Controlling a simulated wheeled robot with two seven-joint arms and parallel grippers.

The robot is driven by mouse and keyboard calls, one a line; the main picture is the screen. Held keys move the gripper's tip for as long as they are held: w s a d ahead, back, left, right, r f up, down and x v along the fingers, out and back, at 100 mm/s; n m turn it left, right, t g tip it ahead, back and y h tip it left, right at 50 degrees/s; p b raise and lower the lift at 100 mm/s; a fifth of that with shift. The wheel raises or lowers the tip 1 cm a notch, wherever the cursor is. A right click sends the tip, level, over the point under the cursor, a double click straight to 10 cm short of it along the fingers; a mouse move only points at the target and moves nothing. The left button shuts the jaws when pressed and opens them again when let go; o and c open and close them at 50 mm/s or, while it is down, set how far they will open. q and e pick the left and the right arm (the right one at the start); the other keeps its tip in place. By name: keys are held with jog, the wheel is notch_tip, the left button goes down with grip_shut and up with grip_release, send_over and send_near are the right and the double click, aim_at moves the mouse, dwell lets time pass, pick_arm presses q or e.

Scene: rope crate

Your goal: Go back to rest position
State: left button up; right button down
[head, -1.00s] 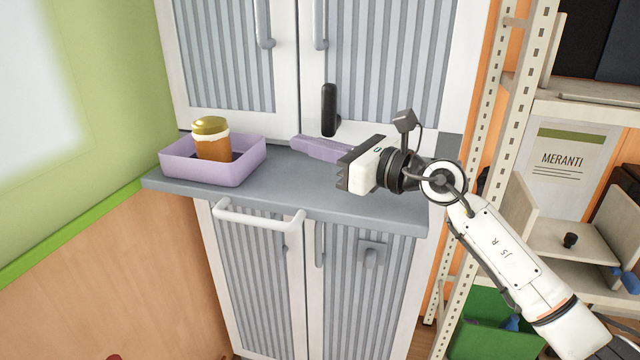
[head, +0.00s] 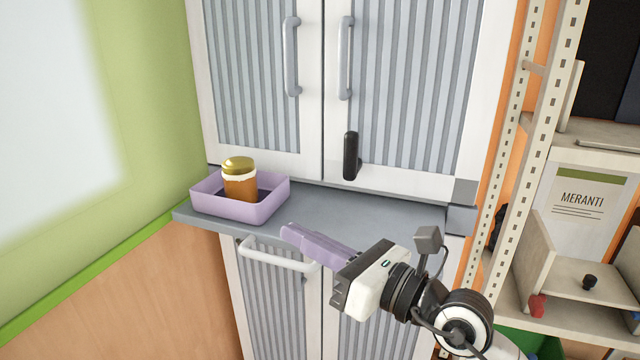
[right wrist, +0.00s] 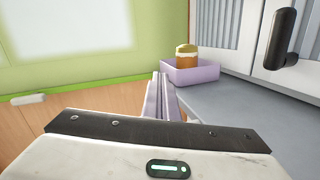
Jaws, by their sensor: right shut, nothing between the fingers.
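My right gripper (head: 290,234) is in front of the grey counter, its purple fingers shut with nothing between them and pointing left. The fingers also show in the right wrist view (right wrist: 160,95). A lilac tray (head: 264,211) sits at the left end of the counter, holding an amber jar (head: 240,187) with a gold lid and a pale band. The tray (right wrist: 195,77) and jar (right wrist: 186,58) also show in the right wrist view, beyond the fingertips and apart from them. My left gripper is not in view.
The grey counter (head: 330,211) is bare right of the tray. Tall cabinet doors with a black handle (head: 350,155) stand behind it. A lower door handle (head: 262,254) juts out below the counter, close to my fingers. An open shelf rack (head: 555,130) stands at the right.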

jog(key=s+d+f+m+t+h, duration=0.3)
jog(key=d+f+m+h, duration=0.2)
jog(key=d+f+m, duration=0.85)
jog(key=s+d+f+m+t+h, duration=0.3)
jog(key=f+m+h, duration=0.5)
jog(key=m, duration=1.1)
jog(key=s+d+f+m+g, duration=0.2)
jog(key=s+f+m+g, duration=0.2)
jog(key=s+f, duration=0.5)
jog(key=s+d+f+m+g, duration=0.3)
jog(key=s+f+m, duration=0.3)
jog(key=s+f, duration=0.3)
notch_tip(320, 180, down, 5)
jog(key=shift+s+d+r+g, duration=0.15)
jog(key=shift+r+g, duration=0.05)
jog(key=shift+g, duration=0.3)
